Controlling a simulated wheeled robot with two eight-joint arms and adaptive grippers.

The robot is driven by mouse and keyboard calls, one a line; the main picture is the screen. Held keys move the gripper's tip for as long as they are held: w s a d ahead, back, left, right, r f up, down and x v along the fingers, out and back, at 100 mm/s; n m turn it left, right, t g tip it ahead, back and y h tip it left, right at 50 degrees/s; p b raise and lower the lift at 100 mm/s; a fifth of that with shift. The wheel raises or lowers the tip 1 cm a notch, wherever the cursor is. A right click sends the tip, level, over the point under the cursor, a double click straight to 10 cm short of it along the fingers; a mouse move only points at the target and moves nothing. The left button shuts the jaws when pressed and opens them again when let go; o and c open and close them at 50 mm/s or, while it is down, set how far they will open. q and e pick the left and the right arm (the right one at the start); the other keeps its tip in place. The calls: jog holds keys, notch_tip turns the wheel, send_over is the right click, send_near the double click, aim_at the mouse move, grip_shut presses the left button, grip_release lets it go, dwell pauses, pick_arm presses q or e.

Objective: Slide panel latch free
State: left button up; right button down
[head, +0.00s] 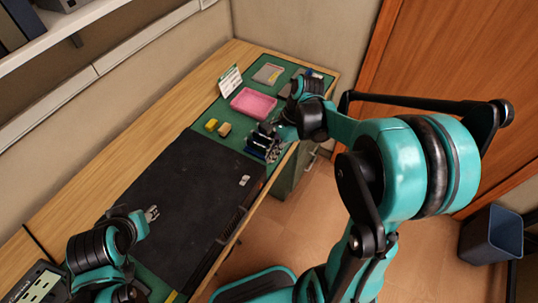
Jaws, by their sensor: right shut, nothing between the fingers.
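A dark blue and black device (259,146) stands on the green mat near the counter's front edge. It may carry the panel latch, but the latch itself is too small to make out. My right gripper (274,151) is shut and empty, close beside this device at its right; I cannot tell whether they touch. My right wrist hides part of the area behind. My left gripper (152,213) is over the left part of the black mat (175,190), far from the device. Its fingers are too small to tell whether they are open.
A pink tray (253,103), a white sign (230,80), a grey tray (268,73) and yellow (211,125) and tan (224,129) blocks stand behind the device. A small pale piece (244,180) lies on the black mat. A bin (490,237) stands on the floor at right.

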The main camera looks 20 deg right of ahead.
aim_at(246, 184)
jog(key=b+x, duration=0.2)
jog(key=x, duration=0.4)
jog(key=shift+f, duration=0.15)
jog(key=a, duration=0.3)
jog(key=shift+a+f+b, duration=0.15)
jog(key=shift+f+b, duration=0.1)
jog(key=shift+b, duration=0.15)
jog(key=shift+a, duration=0.5)
jog(key=shift+r, duration=0.1)
jog(key=shift+s+a, duration=0.8)
jog(key=shift+a, duration=0.25)
jog(key=shift+d, duration=0.15)
